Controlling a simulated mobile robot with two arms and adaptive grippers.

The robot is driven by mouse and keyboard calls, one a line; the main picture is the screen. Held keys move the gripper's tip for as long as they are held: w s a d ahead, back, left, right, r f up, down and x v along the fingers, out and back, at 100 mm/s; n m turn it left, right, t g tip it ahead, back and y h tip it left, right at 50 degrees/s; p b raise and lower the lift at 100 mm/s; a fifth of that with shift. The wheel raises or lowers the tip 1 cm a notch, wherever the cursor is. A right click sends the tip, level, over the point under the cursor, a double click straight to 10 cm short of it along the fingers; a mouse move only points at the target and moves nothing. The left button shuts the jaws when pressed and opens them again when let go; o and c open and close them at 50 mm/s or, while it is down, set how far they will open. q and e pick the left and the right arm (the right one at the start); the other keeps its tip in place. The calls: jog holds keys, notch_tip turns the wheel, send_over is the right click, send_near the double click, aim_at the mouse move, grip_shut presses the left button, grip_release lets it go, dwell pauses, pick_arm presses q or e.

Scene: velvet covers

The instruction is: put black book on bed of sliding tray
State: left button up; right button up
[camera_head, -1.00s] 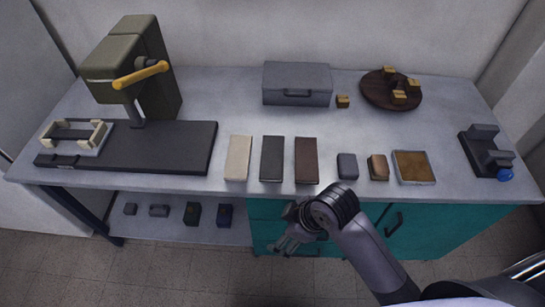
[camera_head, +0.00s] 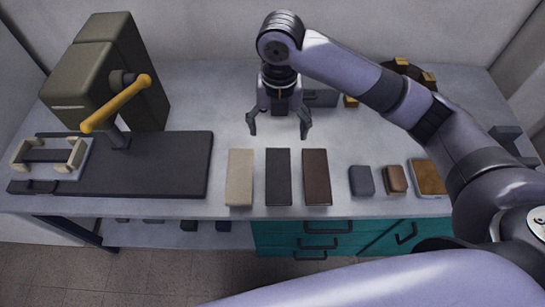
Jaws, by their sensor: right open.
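The black book (camera_head: 278,178) lies flat on the table, between a cream book (camera_head: 240,178) and a dark brown book (camera_head: 316,178). My right gripper (camera_head: 278,130) is open and empty, pointing down just behind and above the black book, apart from it. The sliding tray (camera_head: 48,158) is at the left, a pale bed with cream corner blocks on a dark base plate (camera_head: 170,165) of the green press (camera_head: 105,75). The tray's bed looks empty of books. My left gripper is not in view.
The press has a yellow lever (camera_head: 116,104) reaching forward. Right of the books lie a grey block (camera_head: 361,181), a brown block (camera_head: 395,180) and a brown-topped tray (camera_head: 428,177).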

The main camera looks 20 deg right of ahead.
jog(key=p, duration=0.1)
send_near(279, 174)
jog(key=shift+w+f+p, duration=0.15)
jog(key=shift+f+p, duration=0.25)
jog(key=shift+f, duration=1.4)
jog(key=shift+f+p, duration=0.35)
jog(key=shift+p, duration=0.05)
notch_tip(279, 174, down, 4)
jog(key=shift+r+p, duration=0.2)
jog(key=shift+p, duration=0.35)
jog(key=shift+f, duration=0.35)
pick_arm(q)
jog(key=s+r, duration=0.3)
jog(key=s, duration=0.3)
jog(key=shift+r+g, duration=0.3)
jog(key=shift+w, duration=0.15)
